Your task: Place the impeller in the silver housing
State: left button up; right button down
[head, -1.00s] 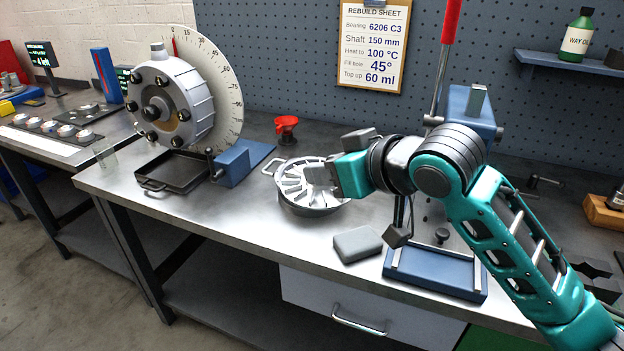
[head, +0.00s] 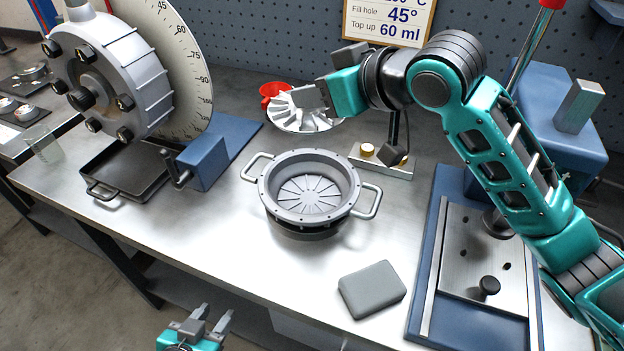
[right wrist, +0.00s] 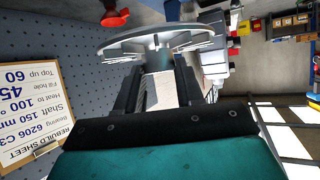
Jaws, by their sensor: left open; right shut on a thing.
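The impeller (head: 300,112) is a silver bladed disc, held in the air behind and above the housing in the head view. My right gripper (head: 322,95) is shut on it. In the right wrist view the impeller (right wrist: 160,42) spans the space beyond the fingers. The silver housing (head: 268,200) is a round open pot with two side handles, standing on the bench. Its inside shows a ribbed floor. My left gripper (head: 206,318) is open and empty at the bottom edge, in front of the bench.
A grey block (head: 372,289) lies right of the housing. A blue press (head: 428,270) stands further right. At left are a black tray (head: 130,172), a blue vise-like block (head: 203,163) and a flanged unit with a dial. A red funnel (head: 270,91) is behind the impeller.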

notch_tip(320, 180, down, 19)
jog(key=shift+s+r+b, duration=0.15)
jog(key=shift+r+b, duration=0.05)
jog(key=shift+b, duration=1)
jog(key=shift+f, duration=0.2)
jog(key=shift+f, duration=0.1)
jog(key=c, duration=0.8)
grip_release()
jog(key=shift+f, duration=0.1)
jog(key=shift+o, duration=0.5)
jog(key=shift+s+d+r, duration=0.15)
jog(key=shift+d+r, duration=0.1)
jog(key=p+v, duration=0.1)
jog(key=v, duration=1)
jog(key=shift+s, duration=0.2)
